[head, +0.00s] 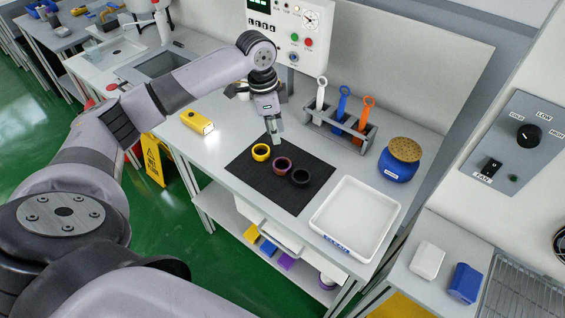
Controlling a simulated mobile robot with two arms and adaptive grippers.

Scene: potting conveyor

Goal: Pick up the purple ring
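The purple ring (282,170) lies on a black mat (255,175) on the workbench. It is the middle one of three rings in a slanting row. The yellow ring (261,158) is on its left and the black ring (300,183) on its right. My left gripper (276,138) points down above the far edge of the mat, above and behind the yellow and purple rings. It appears apart from them. Its fingers are small and seen edge-on, so I cannot tell whether they are open. My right gripper is not in view.
A rack (336,132) with several coloured-handled tools stands behind the mat. A blue jar (396,171) and an empty white tray (345,232) are to the right. A yellow box-like item (196,122) lies left. A control panel (290,25) rises at the back.

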